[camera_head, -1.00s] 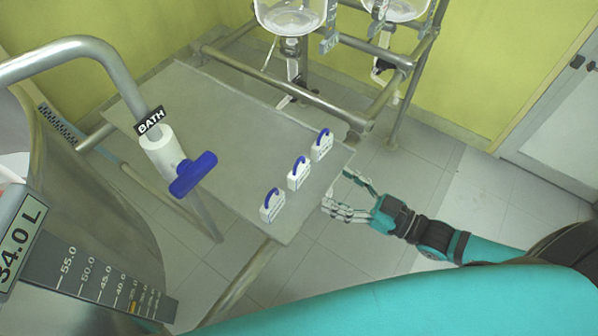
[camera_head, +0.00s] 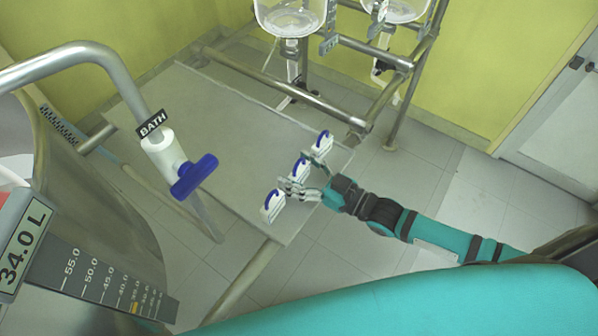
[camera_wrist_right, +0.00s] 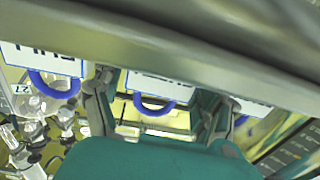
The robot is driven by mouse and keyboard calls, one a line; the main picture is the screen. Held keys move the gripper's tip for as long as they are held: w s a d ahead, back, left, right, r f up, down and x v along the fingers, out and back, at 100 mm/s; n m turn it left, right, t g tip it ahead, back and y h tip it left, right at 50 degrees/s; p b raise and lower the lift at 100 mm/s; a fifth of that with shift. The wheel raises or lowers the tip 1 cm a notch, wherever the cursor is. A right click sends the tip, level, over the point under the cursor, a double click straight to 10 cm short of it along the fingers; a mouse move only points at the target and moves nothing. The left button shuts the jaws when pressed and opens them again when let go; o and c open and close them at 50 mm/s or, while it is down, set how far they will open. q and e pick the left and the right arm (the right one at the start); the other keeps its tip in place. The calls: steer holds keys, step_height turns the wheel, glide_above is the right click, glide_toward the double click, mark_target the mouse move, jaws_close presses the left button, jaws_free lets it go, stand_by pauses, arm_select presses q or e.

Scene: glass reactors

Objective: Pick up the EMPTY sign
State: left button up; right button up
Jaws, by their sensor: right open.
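Three small white signs with blue loop handles stand in a row near the right edge of the grey table (camera_head: 215,130): a near sign (camera_head: 272,208), a middle sign (camera_head: 299,167) and a far sign (camera_head: 322,141). Which one reads EMPTY is not legible. My right gripper (camera_head: 302,174) is open at the middle sign, its fingers spread to either side. In the right wrist view, the middle sign's blue handle (camera_wrist_right: 153,106) lies between the open fingers (camera_wrist_right: 156,108). The left sign (camera_wrist_right: 42,60) there has upside-down lettering. My left gripper is not in view.
A metal vessel with a bent pipe (camera_head: 85,55), a BATH label (camera_head: 152,124) and a blue valve handle (camera_head: 194,177) stands at left. A metal frame with glass reactors (camera_head: 290,15) is behind. The table's left part is clear.

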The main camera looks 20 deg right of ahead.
steer(key=c, duration=0.9)
steer(key=shift+c, duration=0.2)
steer(key=shift+r, duration=0.15)
